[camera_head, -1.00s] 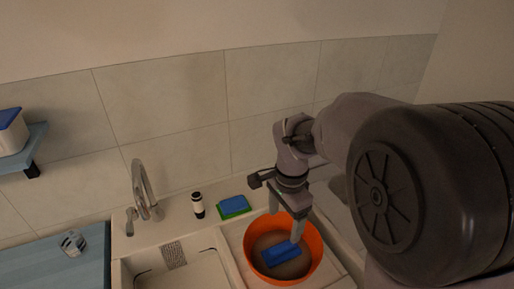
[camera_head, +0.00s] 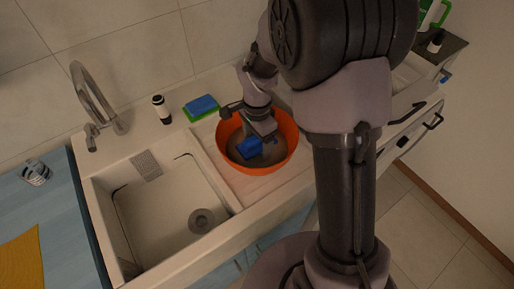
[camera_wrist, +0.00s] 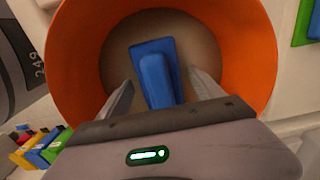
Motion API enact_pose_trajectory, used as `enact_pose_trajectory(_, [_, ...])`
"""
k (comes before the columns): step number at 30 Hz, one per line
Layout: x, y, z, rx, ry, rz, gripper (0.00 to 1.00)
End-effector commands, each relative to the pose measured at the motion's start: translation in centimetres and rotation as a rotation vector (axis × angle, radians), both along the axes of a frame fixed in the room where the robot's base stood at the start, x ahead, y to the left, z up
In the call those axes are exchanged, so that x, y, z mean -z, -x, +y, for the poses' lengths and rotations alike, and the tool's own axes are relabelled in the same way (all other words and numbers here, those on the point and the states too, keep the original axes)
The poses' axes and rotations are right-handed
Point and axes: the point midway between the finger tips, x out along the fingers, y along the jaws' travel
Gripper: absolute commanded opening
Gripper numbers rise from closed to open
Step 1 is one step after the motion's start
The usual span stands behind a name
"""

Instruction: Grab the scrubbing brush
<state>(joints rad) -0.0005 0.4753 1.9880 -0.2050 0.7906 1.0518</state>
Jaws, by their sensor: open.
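A blue block-like object, seemingly the scrubbing brush (camera_head: 250,148), lies inside the orange bowl (camera_head: 230,163). Its bristles cannot be made out. In the wrist view the blue brush (camera_wrist: 156,73) stands out between the two fingers of my gripper (camera_wrist: 160,82), with a gap on each side. My gripper is open and reaches down into the bowl. In the head view my gripper (camera_head: 264,138) is over the bowl, and its fingers partly hide the brush.
The bowl stands on the drainboard right of the white sink (camera_head: 165,205). A blue counter (camera_head: 60,205) is at left.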

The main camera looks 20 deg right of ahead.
Motion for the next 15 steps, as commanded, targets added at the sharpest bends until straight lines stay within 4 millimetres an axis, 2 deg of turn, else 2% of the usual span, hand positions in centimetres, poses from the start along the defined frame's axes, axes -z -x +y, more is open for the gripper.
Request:
enact_pose_trajectory(1, [0.65, -0.03, 0.01, -0.001, 0.000, -0.001, 0.76])
enact_pose_trajectory(6, [0.36, -0.06, 0.02, -0.001, 0.000, -0.002, 0.76])
enact_pose_trajectory(15, [0.34, -0.05, 0.02, -0.001, 0.000, -0.002, 0.17])
